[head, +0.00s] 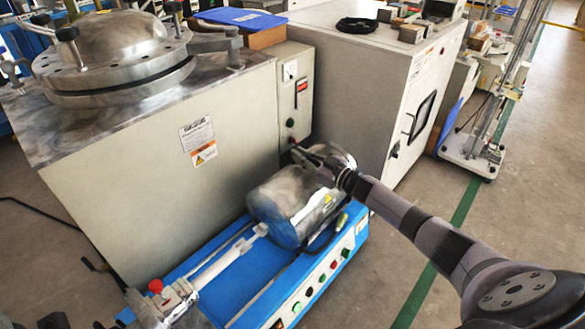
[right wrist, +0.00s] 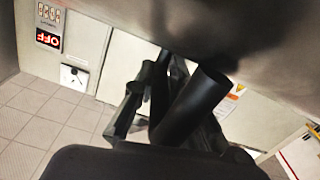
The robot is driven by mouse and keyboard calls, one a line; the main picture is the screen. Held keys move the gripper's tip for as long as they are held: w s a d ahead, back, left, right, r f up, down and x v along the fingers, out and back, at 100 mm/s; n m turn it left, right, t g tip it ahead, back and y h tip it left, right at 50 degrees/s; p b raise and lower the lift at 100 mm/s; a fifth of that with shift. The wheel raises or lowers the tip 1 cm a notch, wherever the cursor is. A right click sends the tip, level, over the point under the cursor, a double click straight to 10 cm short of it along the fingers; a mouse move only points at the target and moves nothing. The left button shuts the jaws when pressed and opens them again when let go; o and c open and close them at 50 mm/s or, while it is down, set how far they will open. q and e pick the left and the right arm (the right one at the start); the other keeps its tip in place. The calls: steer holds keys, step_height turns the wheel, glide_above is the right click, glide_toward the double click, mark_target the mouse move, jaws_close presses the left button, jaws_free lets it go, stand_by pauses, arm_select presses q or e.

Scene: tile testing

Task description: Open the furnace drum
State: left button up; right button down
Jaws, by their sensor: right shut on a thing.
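The furnace drum (head: 292,203) is a silver metal cylinder lying on a blue base machine, with a yellow warning label on its side. My right gripper (head: 312,158) is at the drum's upper back side, with its arm coming in from the right. In the right wrist view, my right gripper (right wrist: 140,105) is shut on a black cylindrical handle (right wrist: 195,103) beneath a large grey surface. The exact contact between fingers and handle is partly hidden.
The blue base (head: 262,280) has several buttons along its front. A grey cabinet with a round bolted metal lid (head: 115,50) stands at the left. A large white cabinet (head: 375,85) stands behind the drum. The floor at the right (head: 500,220) is clear.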

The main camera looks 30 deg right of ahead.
steer(key=shift+w+d+b, duration=0.3)
steer(key=shift+d, duration=0.45)
steer(key=shift+w+d+b, duration=0.25)
steer(key=shift+d+b, duration=0.05)
steer(key=shift+d, duration=0.4)
steer(key=shift+r, duration=0.1)
steer(key=c, duration=1.6)
jaws_free()
steer(key=shift+a, duration=0.15)
steer(key=shift+s, duration=0.2)
steer(key=v, duration=1.1)
steer(key=shift+s+d, duration=0.2)
steer(key=shift+s, duration=0.1)
